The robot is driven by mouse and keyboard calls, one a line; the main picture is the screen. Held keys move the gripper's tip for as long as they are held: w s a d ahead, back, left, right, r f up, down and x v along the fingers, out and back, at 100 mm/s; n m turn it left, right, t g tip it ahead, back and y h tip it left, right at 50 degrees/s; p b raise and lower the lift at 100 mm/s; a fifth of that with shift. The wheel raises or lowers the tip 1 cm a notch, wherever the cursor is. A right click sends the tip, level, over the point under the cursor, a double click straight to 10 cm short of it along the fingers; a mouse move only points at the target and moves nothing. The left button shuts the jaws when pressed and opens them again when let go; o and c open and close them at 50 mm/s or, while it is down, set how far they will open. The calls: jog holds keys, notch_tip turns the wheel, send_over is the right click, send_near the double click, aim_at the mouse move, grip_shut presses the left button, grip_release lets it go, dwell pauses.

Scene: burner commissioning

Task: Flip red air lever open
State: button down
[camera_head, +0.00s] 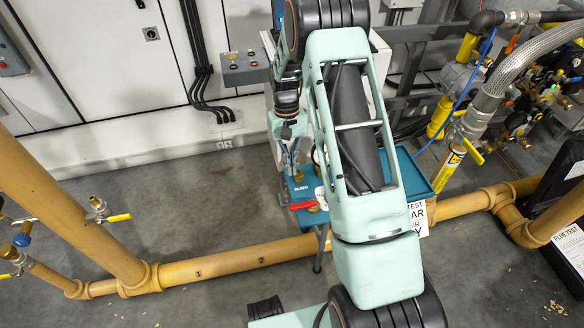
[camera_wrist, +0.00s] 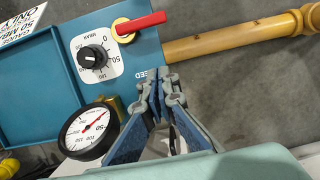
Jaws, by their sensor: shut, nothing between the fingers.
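The red air lever (camera_wrist: 143,22) sits on a round brass valve body (camera_wrist: 124,31) at the edge of the blue panel in the wrist view. It points right from the valve and past the panel's edge. In the head view the red lever (camera_head: 303,206) shows at the front edge of the blue stand (camera_head: 305,188). My gripper (camera_wrist: 160,74) is shut and empty; its tips lie below the lever in the wrist view, apart from it, by lettering on the panel. In the head view my gripper (camera_head: 292,168) is over the stand, behind the lever, partly hard to make out.
A black knob (camera_wrist: 92,57) on a white dial plate and a round pressure gauge (camera_wrist: 88,131) stand left of my gripper. A yellow pipe (camera_head: 215,261) runs along the floor. A grey control box (camera_head: 245,68) stands behind.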

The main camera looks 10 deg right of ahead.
aim_at(303, 206)
jog(key=b+x, duration=0.1)
jog(key=x, duration=0.5)
jog(key=shift+f, duration=0.25)
jog(key=shift+s+f+b, duration=0.15)
jog(key=shift+s+b, duration=0.15)
jog(key=shift+s, duration=0.1)
jog(key=shift+s+b, duration=0.3)
jog(key=shift+s, duration=1.35)
